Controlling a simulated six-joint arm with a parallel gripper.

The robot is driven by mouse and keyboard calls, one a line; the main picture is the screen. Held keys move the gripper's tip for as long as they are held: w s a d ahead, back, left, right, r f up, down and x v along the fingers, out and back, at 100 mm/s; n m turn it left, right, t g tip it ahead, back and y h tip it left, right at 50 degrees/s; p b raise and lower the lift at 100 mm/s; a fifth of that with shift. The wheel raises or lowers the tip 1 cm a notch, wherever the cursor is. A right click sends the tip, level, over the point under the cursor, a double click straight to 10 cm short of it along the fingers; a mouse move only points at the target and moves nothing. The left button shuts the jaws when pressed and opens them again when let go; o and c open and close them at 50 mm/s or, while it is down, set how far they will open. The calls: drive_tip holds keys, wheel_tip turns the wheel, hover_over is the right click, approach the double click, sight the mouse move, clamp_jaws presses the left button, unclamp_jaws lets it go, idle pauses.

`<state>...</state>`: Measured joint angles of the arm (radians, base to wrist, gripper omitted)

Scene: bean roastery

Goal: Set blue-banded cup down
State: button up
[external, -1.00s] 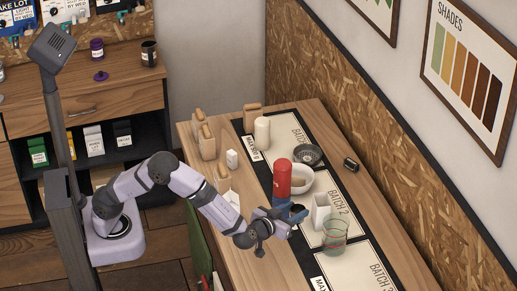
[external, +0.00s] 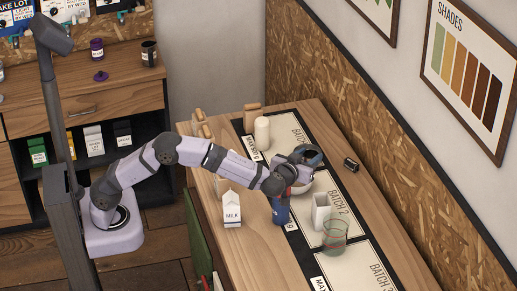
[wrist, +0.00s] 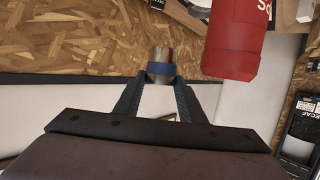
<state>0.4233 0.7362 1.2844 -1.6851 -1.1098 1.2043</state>
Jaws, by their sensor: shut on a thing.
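The blue-banded cup (wrist: 162,70) shows in the wrist view as a small grey-brown cup with a blue band. It sits between the two dark fingertips of my gripper (wrist: 161,79), which is shut on it. In the external view my gripper (external: 306,156) is over the far middle of the table, above the white bowl. The cup cannot be made out there, hidden by the gripper and wrist. I cannot tell its height above the surface.
A red container (wrist: 236,40) is close at right in the wrist view. A milk carton (external: 231,209), a blue item (external: 280,211), a white container (external: 321,211), a green glass (external: 334,235) and a pale cylinder (external: 262,133) stand on the table (external: 257,262). The bowl (external: 314,187) is partly hidden.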

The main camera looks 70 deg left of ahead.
drive_tip(key=a+r+n+g+y+b, duration=0.1)
drive_tip(key=a+n+g+y, duration=0.15)
drive_tip(key=a, duration=0.95)
drive_tip(key=a+r+n+g+y+b, duration=0.1)
drive_tip(key=a+r+n+g, duration=0.15)
drive_tip(key=a, duration=0.95)
drive_tip(key=s+a+f+n+g+b, duration=0.25)
drive_tip(key=s+a+f, duration=0.2)
drive_tip(key=a, duration=0.45)
drive_tip(key=s+a+f+n+g+b, duration=0.2)
drive_tip(key=s+a+f+g, duration=0.15)
drive_tip(key=a+f, duration=0.4)
drive_tip(key=s+a+f+n+g+b, duration=0.25)
drive_tip(key=s+a, duration=0.25)
drive_tip(key=a, duration=0.5)
drive_tip(key=shift+m+y, duration=0.3)
drive_tip(key=shift+y, duration=0.05)
drive_tip(key=shift+s+f+b, duration=0.15)
drive_tip(key=shift+f+b, duration=0.45)
drive_tip(key=shift+f, duration=4.8)
drive_tip(key=shift+f, duration=0.15)
drive_tip(key=o, duration=1.1)
